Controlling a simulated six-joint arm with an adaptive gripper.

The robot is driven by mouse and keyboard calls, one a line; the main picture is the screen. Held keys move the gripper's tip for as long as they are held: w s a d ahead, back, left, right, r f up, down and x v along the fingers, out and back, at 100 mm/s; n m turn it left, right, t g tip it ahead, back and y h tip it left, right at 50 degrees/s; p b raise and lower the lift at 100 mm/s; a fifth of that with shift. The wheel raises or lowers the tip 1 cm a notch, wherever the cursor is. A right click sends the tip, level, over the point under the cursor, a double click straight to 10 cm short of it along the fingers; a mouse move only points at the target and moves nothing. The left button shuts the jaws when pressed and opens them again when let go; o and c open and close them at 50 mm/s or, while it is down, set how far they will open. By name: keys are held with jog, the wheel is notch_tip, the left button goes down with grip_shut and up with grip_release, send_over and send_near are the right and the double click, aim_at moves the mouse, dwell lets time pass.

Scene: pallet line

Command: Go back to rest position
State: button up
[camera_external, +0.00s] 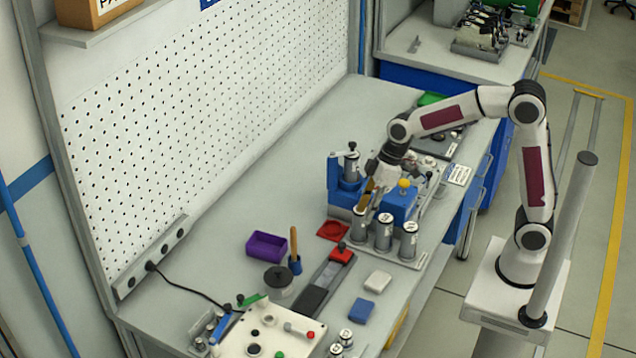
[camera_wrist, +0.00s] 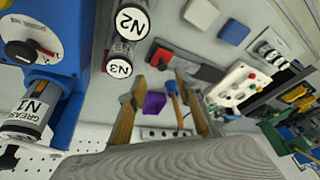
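My gripper (camera_external: 370,187) hangs over the bench beside the blue station (camera_external: 400,205), close above a row of grey labelled cylinders (camera_external: 384,232). In the wrist view my gripper (camera_wrist: 160,85) shows two brown fingers set apart with nothing between them; the bench lies beyond the gap. A cylinder marked N1 (camera_wrist: 28,108) sits in the blue unit at left. Cylinders marked N2 (camera_wrist: 131,20) and N3 (camera_wrist: 119,66) stand close to the left finger. My arm reaches from the right, bent at the elbow, away from its base.
A purple bin (camera_external: 266,246), a brush-like tool in a blue holder (camera_external: 295,263), a dark rail with a red block (camera_external: 325,282) and a white panel (camera_external: 270,335) occupy the near bench. A perforated wall (camera_external: 210,110) borders the left. The bench between wall and station is clear.

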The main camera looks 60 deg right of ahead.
jog(key=s+d+r+m+t+h, duration=0.1)
jog(key=s+d, duration=0.3)
jog(key=s, duration=0.4)
jog(key=s+d+r+m+t+h, duration=0.1)
jog(key=s+d+r+m, duration=0.2)
jog(key=s, duration=0.5)
jog(key=s+d+r+m+h, duration=0.1)
jog(key=s+d+r+m, duration=0.1)
jog(key=s+d, duration=0.4)
jog(key=shift+s+d+r+m+t, duration=0.35)
jog(key=shift+s+m, duration=0.35)
jog(key=shift+s, duration=0.5)
dwell(0.6)
